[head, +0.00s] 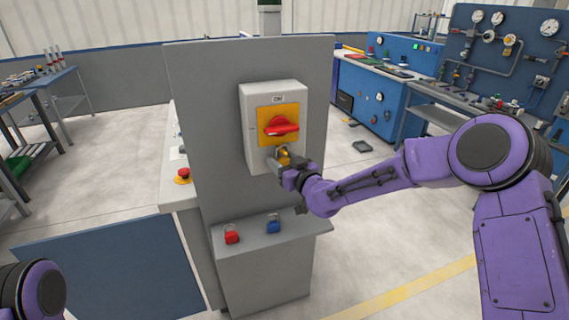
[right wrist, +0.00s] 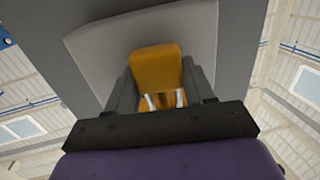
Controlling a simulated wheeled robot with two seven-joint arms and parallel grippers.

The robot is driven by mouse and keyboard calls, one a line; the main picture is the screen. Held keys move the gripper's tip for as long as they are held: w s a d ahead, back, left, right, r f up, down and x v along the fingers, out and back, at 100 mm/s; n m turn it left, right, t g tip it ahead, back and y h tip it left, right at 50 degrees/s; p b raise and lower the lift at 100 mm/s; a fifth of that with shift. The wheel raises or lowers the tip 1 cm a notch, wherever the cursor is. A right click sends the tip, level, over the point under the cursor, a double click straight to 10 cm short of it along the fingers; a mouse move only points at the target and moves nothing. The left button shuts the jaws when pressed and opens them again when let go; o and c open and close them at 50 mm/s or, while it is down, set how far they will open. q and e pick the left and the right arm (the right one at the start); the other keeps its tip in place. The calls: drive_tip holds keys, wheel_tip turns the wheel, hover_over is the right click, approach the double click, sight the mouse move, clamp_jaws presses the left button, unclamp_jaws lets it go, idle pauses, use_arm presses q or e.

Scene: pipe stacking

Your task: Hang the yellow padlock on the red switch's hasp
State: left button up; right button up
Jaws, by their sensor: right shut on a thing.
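The red switch (head: 281,127) is a rotary handle on a yellow plate, on a light grey box fixed to the upright grey panel. My right gripper (head: 284,163) is at the lower front of this box, just below the red handle. It is shut on the yellow padlock (head: 283,155), which also shows between the fingers in the right wrist view (right wrist: 155,65). Two pale shackle legs show near the padlock there. The hasp is not clearly visible, so I cannot tell whether the shackle passes through it. Only part of my left arm shows at the lower left; its gripper is out of view.
A grey ledge (head: 290,248) below the switch box carries a red padlock (head: 231,234) and a blue padlock (head: 273,224). A red emergency button (head: 183,175) is on the left side. Blue benches with gauges (head: 500,60) stand at the back right.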

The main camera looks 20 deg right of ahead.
drive_tip(key=shift+r, duration=0.1)
drive_tip(key=o, duration=0.9)
drive_tip(key=shift+c, duration=0.2)
drive_tip(key=o, duration=0.3)
drive_tip(key=shift+a+r, duration=0.15)
drive_tip(key=shift+r, duration=0.05)
drive_tip(key=shift+w+d, duration=0.1)
drive_tip(key=shift+d, duration=0.1)
